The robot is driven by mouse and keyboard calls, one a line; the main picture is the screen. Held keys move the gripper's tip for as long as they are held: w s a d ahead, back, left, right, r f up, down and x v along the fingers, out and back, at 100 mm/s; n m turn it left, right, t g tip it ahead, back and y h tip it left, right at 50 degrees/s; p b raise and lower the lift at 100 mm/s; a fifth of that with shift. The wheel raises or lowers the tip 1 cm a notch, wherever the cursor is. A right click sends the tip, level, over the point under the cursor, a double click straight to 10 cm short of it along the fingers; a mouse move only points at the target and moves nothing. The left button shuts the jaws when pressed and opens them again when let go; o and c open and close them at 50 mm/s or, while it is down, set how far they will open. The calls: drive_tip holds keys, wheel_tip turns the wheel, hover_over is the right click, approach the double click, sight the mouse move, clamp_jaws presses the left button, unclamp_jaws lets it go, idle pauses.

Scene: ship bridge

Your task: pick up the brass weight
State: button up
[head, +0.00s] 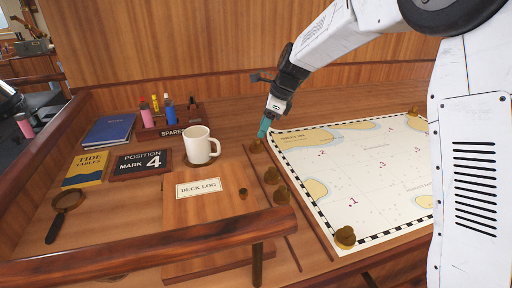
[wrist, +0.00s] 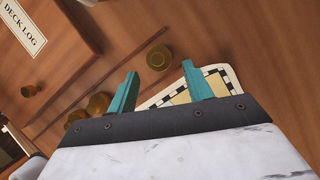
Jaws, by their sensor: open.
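Several brass weights show. One brass weight (head: 255,146) stands on the wooden desk by the chart's top left corner, just below my gripper (head: 264,128). In the wrist view this weight (wrist: 159,58) lies just beyond and between the two teal fingertips (wrist: 159,72), with nothing held. Two more brass weights (head: 271,175) (head: 281,195) stand in a row nearer the front; in the wrist view they (wrist: 98,104) are partly hidden by my gripper. Other brass weights rest on the chart's near left corner (head: 345,237) and far edge (head: 413,112).
The chart (head: 375,175) covers the desk at right. A deck log board (head: 205,215) with a small knob (head: 243,193) lies left of the weights. A white mug (head: 198,145) stands behind it. A wooden rail (head: 150,250) crosses the front.

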sight(257, 139)
drive_tip(key=x, duration=0.6)
drive_tip(key=shift+s+a+f, duration=0.15)
drive_tip(key=shift+f, duration=0.1)
drive_tip(key=c, duration=0.9)
